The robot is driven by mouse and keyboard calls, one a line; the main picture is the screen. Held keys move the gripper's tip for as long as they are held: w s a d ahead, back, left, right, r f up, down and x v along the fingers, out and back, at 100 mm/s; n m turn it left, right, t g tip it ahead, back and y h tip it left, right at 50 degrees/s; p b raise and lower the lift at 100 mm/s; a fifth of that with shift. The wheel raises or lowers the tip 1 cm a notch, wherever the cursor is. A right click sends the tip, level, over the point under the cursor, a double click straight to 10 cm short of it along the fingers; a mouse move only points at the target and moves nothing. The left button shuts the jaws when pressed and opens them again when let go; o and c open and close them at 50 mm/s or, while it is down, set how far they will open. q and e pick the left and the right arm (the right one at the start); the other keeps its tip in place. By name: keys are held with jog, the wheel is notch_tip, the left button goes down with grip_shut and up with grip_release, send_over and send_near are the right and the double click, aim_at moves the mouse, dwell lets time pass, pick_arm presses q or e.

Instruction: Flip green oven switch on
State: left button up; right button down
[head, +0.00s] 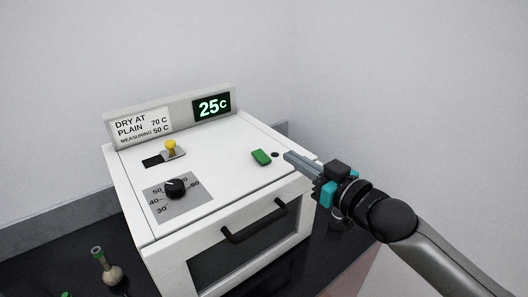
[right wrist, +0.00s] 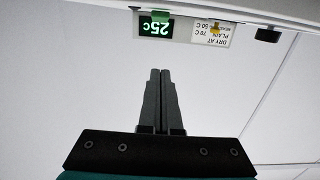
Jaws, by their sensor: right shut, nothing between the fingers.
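The green switch (head: 261,157) is on the right part of the white oven's (head: 215,165) top. In the head view my right gripper (head: 288,156) comes in from the right, its fingers shut and empty. The fingertips are just to the right of the green switch, with a small dark round spot (head: 275,154) between them. In the right wrist view the shut fingers (right wrist: 160,72) point up toward the green switch (right wrist: 160,15), with a gap between in the picture. The display (head: 211,106) reads 25C. My left gripper is not in view.
A yellow-topped toggle (head: 171,147) and a black dial (head: 175,188) are on the oven's left part. The oven's front has a dark handle (head: 253,221). A small flask (head: 107,267) stands on the dark counter (head: 55,262) at left.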

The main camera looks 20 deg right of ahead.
jog(key=p, duration=0.1)
send_over(264, 160)
jog(key=s, duration=0.1)
jog(key=shift+s+d+f, duration=0.1)
jog(key=shift+s+d, duration=0.05)
jog(key=shift+d, duration=0.05)
jog(key=shift+w+a+f, duration=0.1)
jog(key=shift+w+f, duration=0.15)
jog(key=shift+f, duration=0.35)
jog(key=shift+w+a+f, duration=0.1)
jog(key=shift+w+f, duration=0.1)
jog(key=shift+f, duration=0.4)
jog(key=shift+w+f, duration=0.1)
jog(key=shift+f, duration=0.8)
